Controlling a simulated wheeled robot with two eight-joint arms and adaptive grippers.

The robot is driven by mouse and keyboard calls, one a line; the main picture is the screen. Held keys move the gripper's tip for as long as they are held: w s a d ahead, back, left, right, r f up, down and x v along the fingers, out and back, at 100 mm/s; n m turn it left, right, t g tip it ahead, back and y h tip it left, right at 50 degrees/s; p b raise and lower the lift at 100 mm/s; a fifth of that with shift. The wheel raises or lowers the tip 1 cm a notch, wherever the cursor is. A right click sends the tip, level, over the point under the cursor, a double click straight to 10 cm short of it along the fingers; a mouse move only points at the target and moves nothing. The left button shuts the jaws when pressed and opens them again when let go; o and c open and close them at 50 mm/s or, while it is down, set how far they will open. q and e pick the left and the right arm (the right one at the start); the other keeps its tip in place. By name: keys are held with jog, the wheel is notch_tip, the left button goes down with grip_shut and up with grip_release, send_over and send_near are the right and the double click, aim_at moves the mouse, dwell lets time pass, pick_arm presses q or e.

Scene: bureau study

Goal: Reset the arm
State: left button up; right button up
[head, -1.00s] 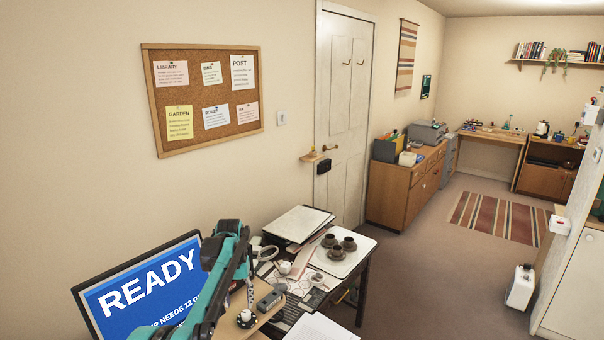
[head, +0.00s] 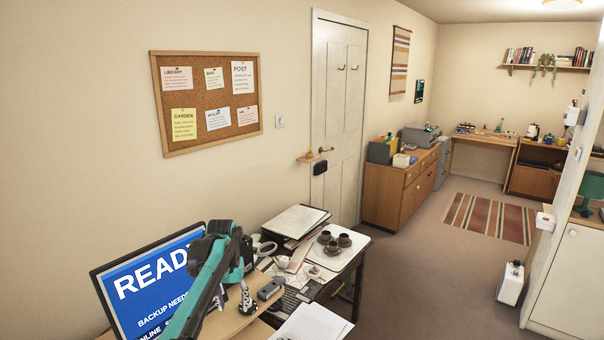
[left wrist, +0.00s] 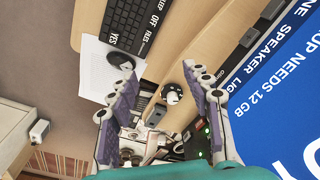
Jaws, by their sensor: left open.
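My left arm, teal and dark, comes in from the bottom left in the head view and bends down over the desk. Its gripper (head: 233,299) hangs in front of the monitor's right side. In the left wrist view the two purple-grey padded fingers (left wrist: 158,68) are spread wide apart, with nothing held between them. Beyond the fingers a small white and black knob-like object (left wrist: 172,93) stands on the wooden desk. My right gripper is in neither view.
The monitor (head: 148,292) reading READY is close to the arm. A keyboard (left wrist: 131,22) and white paper (left wrist: 97,60) lie on the desk. A white tray (head: 350,250) with several dark cups stands behind. Open floor (head: 420,275) lies to the right.

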pick_arm(q)
jog(key=s+d+r+t, duration=0.1)
jog(key=s+r+t, duration=0.4)
jog(key=s, duration=1.3)
jog(key=s+f, duration=0.2)
jog(key=s, duration=0.5)
jog(key=s+d+f+t, duration=0.1)
jog(key=s+f, duration=0.2)
jog(key=s, duration=0.5)
